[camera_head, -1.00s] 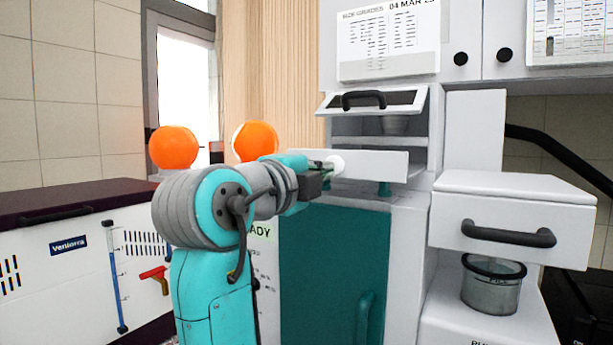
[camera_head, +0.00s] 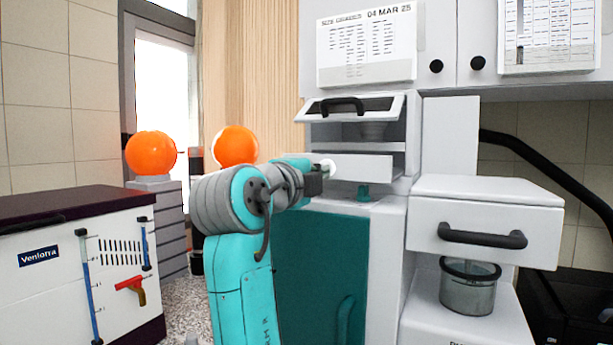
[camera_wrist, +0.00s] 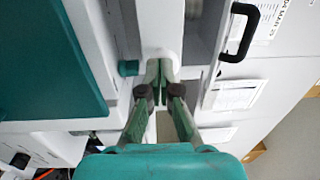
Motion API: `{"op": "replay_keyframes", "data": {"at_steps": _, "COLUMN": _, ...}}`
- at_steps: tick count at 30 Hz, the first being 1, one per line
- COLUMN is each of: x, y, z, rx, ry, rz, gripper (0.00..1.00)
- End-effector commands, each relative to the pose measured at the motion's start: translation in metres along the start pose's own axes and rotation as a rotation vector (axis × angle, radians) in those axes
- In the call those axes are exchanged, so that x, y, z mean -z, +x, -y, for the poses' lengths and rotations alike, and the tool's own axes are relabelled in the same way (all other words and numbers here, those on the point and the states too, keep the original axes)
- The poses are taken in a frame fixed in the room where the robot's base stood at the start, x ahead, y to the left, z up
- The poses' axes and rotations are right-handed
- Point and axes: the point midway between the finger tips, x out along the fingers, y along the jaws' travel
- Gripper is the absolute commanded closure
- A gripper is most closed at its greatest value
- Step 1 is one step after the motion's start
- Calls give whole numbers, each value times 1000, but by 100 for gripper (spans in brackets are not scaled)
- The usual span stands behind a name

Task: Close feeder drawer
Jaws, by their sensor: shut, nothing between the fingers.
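A white drawer (camera_head: 362,168) with a round white knob (camera_head: 329,169) sits in the middle cabinet, below a shelf opening. I take it for the feeder drawer. My gripper (camera_head: 322,172) is at the knob end of its front. In the wrist view the shut fingertips (camera_wrist: 160,72) meet or nearly meet the white drawer front (camera_wrist: 160,25), with nothing held between them. Contact is not certain.
A tilted flap with a black handle (camera_head: 342,106) is above. A teal knob (camera_head: 363,193) is just below the drawer. At right, another white drawer (camera_head: 486,205) juts out above a glass pot (camera_head: 468,287). A white bench (camera_head: 70,270) stands at left.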

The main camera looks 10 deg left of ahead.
Motion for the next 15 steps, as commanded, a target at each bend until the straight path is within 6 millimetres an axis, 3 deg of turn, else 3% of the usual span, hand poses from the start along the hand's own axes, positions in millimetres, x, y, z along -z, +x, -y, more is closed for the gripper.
{"op": "replay_keyframes", "data": {"at_steps": 6, "x": 1, "y": 56, "z": -3, "rx": -1, "ry": -3, "rz": -4, "gripper": 100}}
{"op": "replay_keyframes", "data": {"at_steps": 15, "x": 0, "y": 112, "z": -6, "rx": -1, "ry": -2, "rz": -2, "gripper": 100}}
